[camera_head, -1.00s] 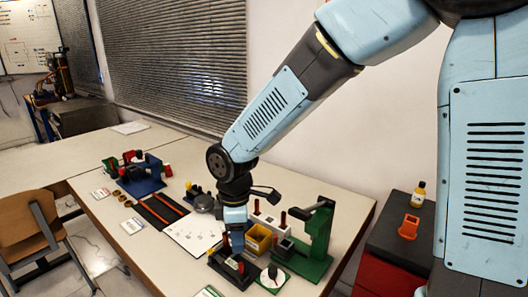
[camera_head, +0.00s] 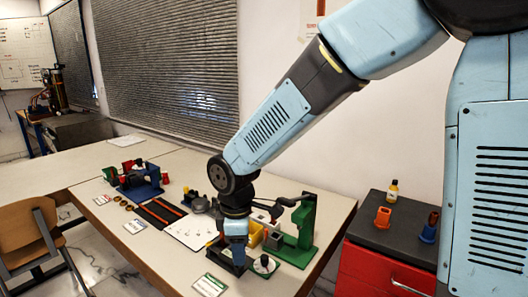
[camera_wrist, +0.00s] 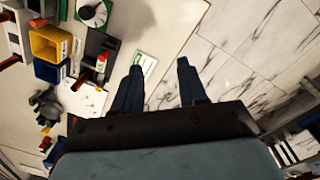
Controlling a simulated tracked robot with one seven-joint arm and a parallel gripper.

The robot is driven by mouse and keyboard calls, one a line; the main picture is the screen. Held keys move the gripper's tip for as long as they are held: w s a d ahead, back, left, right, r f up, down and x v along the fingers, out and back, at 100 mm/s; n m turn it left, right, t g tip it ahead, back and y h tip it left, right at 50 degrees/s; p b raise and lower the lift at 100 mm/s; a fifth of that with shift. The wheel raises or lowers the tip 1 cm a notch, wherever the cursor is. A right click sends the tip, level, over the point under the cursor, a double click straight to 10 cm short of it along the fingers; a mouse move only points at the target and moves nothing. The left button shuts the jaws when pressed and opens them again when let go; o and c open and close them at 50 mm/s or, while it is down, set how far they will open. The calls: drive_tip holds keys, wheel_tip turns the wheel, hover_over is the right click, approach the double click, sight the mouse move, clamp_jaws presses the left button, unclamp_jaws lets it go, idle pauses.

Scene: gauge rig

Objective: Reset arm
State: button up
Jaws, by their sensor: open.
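My arm reaches down from the upper right over the work table (camera_head: 185,262). My gripper (camera_head: 237,262) points down at the table's front part, beside a black fixture (camera_head: 217,250), and partly hides it. In the wrist view, my gripper (camera_wrist: 158,66) has its two dark fingers apart with nothing between them. A green-and-white card (camera_wrist: 148,62) lies on the table beyond the fingers, near the table edge. The black fixture with a red part also shows in the wrist view (camera_wrist: 97,48), left of the fingers.
A green stand (camera_head: 306,225) and a round white dial (camera_head: 264,264) stand close to the right of my gripper. A yellow bin (camera_wrist: 45,42) and a blue bin (camera_wrist: 50,71) are near. A red cabinet (camera_head: 365,272) carries an orange holder (camera_head: 382,218) and a blue holder (camera_head: 429,230).

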drive_tip(key=w+d+r+m+t, duration=0.1)
drive_tip(key=d+r+m+t, duration=0.1)
drive_tip(key=d+r+m, duration=0.6)
drive_tip(key=s+d+r+m+t, duration=0.1)
drive_tip(key=s+d+r+m, duration=0.2)
drive_tip(key=d, duration=0.4)
drive_tip(key=s+d+r+m+t, duration=0.1)
drive_tip(key=s+d+r+m, duration=0.2)
drive_tip(key=d, duration=0.4)
drive_tip(key=s+d+r+m+t, duration=0.1)
drive_tip(key=s+d+r+m, duration=0.2)
drive_tip(key=d, duration=0.4)
drive_tip(key=shift+s+m, duration=0.4)
drive_tip(key=shift+m, duration=0.3)
drive_tip(key=shift+r, duration=0.1)
